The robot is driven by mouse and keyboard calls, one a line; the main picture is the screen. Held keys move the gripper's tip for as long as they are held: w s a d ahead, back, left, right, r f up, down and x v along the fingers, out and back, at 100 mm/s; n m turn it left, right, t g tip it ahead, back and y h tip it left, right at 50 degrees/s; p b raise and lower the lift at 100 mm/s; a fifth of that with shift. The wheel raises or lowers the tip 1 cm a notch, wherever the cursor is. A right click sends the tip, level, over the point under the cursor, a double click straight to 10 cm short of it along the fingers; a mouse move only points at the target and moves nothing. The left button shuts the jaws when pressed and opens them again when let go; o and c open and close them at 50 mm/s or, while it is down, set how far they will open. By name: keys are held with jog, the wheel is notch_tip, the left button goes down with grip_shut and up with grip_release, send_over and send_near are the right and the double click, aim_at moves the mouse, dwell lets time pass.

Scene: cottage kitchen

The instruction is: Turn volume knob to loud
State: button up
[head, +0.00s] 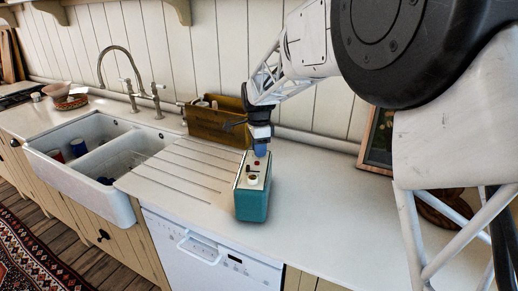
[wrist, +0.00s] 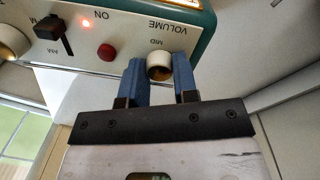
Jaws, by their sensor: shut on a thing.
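A teal radio (head: 252,205) with a cream top panel stands upright on the counter in the head view. In the wrist view its panel (wrist: 125,34) reads upside down, with the words VOLUME, MID, ON and AM. The cream volume knob (wrist: 159,62) lies between the blue fingers of my gripper (wrist: 159,75), which is shut on it. In the head view my gripper (head: 261,151) points down at the far end of the radio's top and hides the volume knob. The knob's pointer mark is not clear.
On the panel are a red button (wrist: 105,52), a black switch (wrist: 49,28), a lit red light (wrist: 85,24) and another knob (wrist: 13,42). A wooden box (head: 200,124) stands behind, left of my gripper. A double sink (head: 75,158) is left. The counter right of the radio is clear.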

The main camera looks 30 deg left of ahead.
jog(key=o, duration=0.9)
jog(key=shift+r, duration=0.1)
jog(key=shift+w+a+r, duration=0.1)
jog(key=shift+w+r, duration=0.05)
jog(key=shift+r, duration=3.65)
